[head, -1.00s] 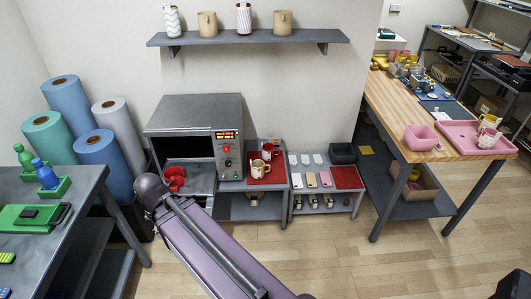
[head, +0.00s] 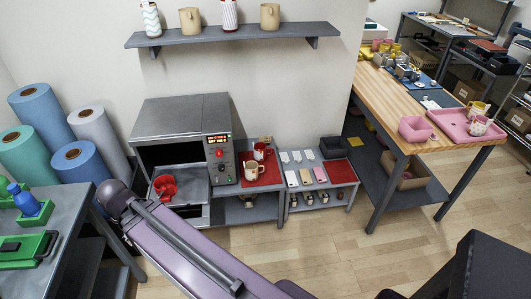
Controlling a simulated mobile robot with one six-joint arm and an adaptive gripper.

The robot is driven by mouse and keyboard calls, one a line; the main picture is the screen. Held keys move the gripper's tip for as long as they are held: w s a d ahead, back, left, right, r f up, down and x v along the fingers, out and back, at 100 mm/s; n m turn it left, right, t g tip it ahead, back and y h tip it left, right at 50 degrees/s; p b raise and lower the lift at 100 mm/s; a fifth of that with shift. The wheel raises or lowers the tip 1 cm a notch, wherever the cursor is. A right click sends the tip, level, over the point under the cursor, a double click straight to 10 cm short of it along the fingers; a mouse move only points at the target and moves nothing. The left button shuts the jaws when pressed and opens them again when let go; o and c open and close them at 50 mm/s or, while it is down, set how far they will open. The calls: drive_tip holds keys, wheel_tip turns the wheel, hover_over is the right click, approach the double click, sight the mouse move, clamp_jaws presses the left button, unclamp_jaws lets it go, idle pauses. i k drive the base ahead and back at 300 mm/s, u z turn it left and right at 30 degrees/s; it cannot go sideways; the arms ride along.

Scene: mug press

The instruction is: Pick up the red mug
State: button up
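A red mug (head: 262,151) with some white on it stands on a red mat (head: 270,175) on the grey table right of the press. A cream mug (head: 250,170) stands in front of it on the same mat and is close to it in the view. My purple arm link crosses the lower middle of the head view. My gripper cannot be made out in this view.
The grey press (head: 185,130) stands left of the mugs, with a red curved part (head: 165,187) in its open bay. A low rack (head: 322,185) with phones is to the right. A wooden table (head: 400,115) stands further right. The floor in front is clear.

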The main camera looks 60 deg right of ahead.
sight(258, 146)
drive_tip(key=z, duration=0.55)
drive_tip(key=i, duration=0.85)
drive_tip(key=z, duration=0.55)
